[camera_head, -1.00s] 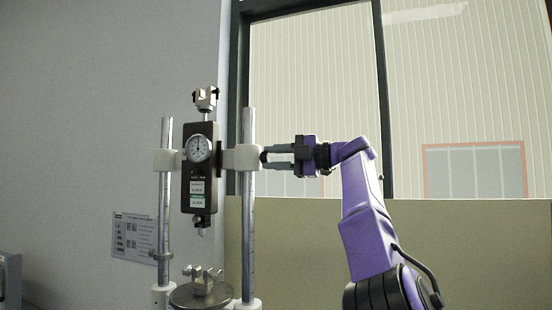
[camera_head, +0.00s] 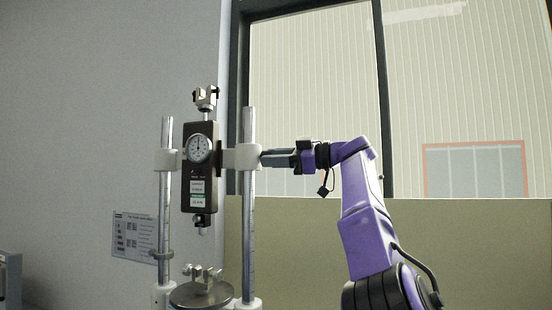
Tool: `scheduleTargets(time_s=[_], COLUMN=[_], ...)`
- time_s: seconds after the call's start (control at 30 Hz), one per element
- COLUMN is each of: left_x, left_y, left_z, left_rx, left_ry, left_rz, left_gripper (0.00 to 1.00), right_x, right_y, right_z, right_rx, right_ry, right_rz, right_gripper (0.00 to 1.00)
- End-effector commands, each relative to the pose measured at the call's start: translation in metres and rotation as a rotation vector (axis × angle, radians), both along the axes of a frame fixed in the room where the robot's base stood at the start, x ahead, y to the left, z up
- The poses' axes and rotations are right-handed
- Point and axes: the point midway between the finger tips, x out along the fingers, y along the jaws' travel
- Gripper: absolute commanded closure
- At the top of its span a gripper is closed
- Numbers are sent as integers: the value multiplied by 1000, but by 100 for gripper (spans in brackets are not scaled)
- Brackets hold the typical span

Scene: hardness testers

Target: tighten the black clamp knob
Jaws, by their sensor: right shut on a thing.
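The hardness tester's gauge body (camera_head: 200,170) is a dark block with a round dial, held between two upright steel posts. A white clamp block (camera_head: 242,157) sits around the right post. My right gripper (camera_head: 265,158) comes in from the right, level with that block, with its fingertips at the block's right side. It is shut on the black clamp knob, which is mostly hidden by the fingers. The gripper is rolled so that its fingers overlap in this view. My left gripper is not in view.
The right post (camera_head: 248,220) stands close to my fingertips. A round metal plate (camera_head: 202,295) with wing screws is below the gauge. A label card (camera_head: 134,237) is at the left. The space right of my arm is free, before a window.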

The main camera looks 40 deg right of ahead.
Motion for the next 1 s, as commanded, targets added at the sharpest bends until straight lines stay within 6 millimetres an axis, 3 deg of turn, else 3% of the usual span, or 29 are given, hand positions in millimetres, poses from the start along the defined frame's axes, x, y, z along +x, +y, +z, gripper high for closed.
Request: scheduleTargets(time_s=[0.4,0.97,1.0], left_x=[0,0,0], left_y=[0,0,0], left_z=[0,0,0], left_rx=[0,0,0], left_ry=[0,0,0], left_rz=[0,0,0], left_gripper=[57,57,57], right_x=[0,0,0], right_y=[1,2,2], right_z=[0,0,0], right_rx=[160,182,181], right_ry=[83,94,94], right_rz=[3,3,3], right_gripper=[98,98,55])
